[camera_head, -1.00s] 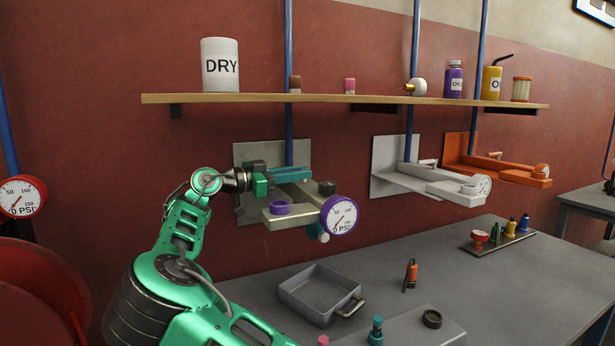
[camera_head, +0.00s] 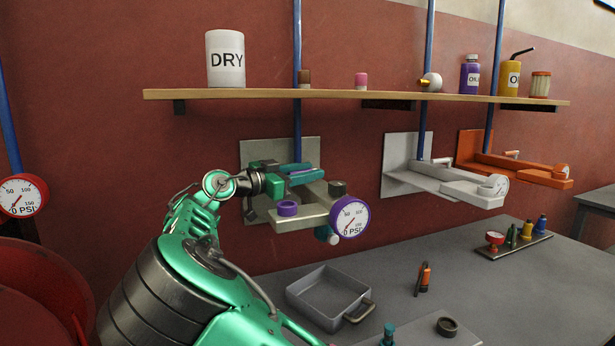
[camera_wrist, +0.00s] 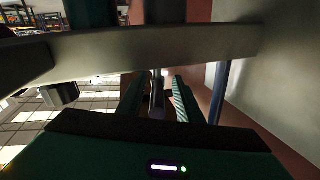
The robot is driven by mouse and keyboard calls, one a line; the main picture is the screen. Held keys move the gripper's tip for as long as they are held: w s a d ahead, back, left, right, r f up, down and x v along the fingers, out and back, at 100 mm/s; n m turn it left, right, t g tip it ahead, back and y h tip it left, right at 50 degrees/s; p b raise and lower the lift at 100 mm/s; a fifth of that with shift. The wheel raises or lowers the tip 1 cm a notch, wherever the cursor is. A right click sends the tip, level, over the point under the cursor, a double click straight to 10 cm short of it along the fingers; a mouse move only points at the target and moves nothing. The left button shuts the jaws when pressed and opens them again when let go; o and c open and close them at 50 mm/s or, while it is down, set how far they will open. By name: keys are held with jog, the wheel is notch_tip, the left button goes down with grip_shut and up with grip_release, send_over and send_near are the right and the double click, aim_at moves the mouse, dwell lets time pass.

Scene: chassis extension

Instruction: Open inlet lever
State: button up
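The grey chassis extension unit (camera_head: 305,213) is mounted on the wall plate below the shelf. It carries a purple ring (camera_head: 287,209), a dark knob (camera_head: 337,188) and a purple-rimmed pressure gauge (camera_head: 350,217) whose needle points low. My green gripper (camera_head: 302,173) is at the upper part of this unit, with its fingers pointing right. In the wrist view, the two ribbed fingers (camera_wrist: 157,98) are apart, with a thin bar (camera_wrist: 157,100) between them. The bar may be the inlet lever; I cannot tell whether the fingers touch it. A grey beam (camera_wrist: 150,50) crosses above the fingers.
A wooden shelf (camera_head: 350,95) with a DRY canister (camera_head: 225,58) runs above. A white unit (camera_head: 440,180) and an orange unit (camera_head: 515,168) are farther right. Below are the workbench (camera_head: 500,290) and a metal tray (camera_head: 325,299). A red barrel (camera_head: 40,290) stands at left.

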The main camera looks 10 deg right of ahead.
jog(key=shift+s, duration=0.1)
jog(key=v, duration=1)
jog(key=shift+a, duration=0.4)
jog(key=shift+f, duration=0.1)
